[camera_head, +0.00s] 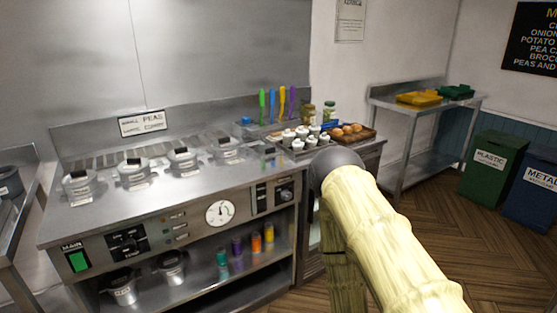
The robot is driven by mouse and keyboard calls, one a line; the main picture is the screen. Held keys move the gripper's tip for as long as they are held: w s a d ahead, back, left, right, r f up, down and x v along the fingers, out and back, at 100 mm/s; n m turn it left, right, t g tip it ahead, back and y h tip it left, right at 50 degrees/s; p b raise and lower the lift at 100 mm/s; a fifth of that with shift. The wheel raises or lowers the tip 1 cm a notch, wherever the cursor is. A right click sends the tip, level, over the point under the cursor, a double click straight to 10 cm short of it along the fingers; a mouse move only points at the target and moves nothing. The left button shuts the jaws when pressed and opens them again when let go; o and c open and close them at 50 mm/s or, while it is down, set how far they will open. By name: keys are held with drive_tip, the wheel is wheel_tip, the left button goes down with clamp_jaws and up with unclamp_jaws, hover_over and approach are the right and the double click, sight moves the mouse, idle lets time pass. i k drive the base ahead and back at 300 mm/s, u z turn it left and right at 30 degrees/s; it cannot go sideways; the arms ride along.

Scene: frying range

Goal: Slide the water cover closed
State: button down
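The steel range (150,205) fills the left and middle of the head view. Several lidded, labelled pots stand in a row along its top, such as the left one (80,187) and the right one (228,151). I cannot tell which part is the water cover, or whether it is open or closed; no label for it is readable. A thick pale yellow arm link (385,235) with a dark rounded end rises at the lower right, in front of the range's right end. My gripper is not in view.
The range front has a green MAIN switch (78,261) and a round gauge (220,213). Bottles and tubs stand on its lower shelf. A tray of brown food (352,131) lies behind. A steel side table (425,109) and bins (491,165) stand right, with open wooden floor before them.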

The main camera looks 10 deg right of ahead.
sight(266, 151)
drive_tip(key=u, duration=0.25)
drive_tip(key=i, duration=0.85)
drive_tip(key=z, duration=0.5)
